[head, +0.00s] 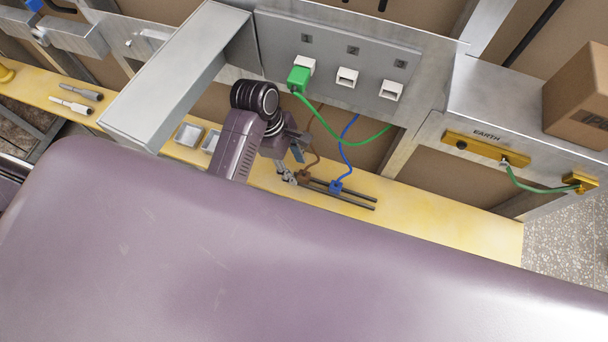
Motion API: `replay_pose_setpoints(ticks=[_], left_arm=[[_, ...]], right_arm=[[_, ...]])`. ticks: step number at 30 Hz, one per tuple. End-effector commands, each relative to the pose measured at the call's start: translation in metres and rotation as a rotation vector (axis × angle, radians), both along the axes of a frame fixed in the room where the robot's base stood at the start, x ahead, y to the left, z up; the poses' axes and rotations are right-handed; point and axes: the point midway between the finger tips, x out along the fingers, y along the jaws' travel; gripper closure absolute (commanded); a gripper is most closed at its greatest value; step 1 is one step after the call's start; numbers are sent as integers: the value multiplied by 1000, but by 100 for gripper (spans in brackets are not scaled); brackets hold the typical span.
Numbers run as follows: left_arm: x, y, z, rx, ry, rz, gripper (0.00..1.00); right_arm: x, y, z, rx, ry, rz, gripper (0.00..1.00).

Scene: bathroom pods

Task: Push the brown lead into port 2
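The brown lead (316,157) hangs down from behind the grey panel (290,32). Its brown plug (303,177) is low at the dark rails on the yellow shelf. The middle port (346,77), taken as port 2, is empty, and so is the right port (391,90). A green plug (298,78) is at the left port. My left gripper (293,173) points down right beside the brown plug; its fingers are small and partly hidden, so its grip is unclear. My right gripper is out of view.
A blue lead (346,150) ends in a blue plug (336,187) on the rails (350,196), right of the brown one. A green cable (345,143) loops below the ports. A gold earth bar (480,148) and a cardboard box (580,95) are at right. Small trays (188,134) stand left.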

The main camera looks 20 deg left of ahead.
Motion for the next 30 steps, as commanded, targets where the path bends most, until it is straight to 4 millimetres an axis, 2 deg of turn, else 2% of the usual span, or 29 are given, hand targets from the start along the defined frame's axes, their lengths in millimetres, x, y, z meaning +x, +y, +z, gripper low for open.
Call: replay_pose_setpoints(ticks=[13,22,23,30], left_arm=[[5,-19,-45,1,0,-2,61],[5,-21,-50,1,-3,-2,61],[5,-21,-50,1,-3,-2,62],[5,-21,-50,1,-3,-2,88]], right_arm=[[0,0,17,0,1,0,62],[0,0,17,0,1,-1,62],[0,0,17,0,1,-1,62],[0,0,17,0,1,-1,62]])
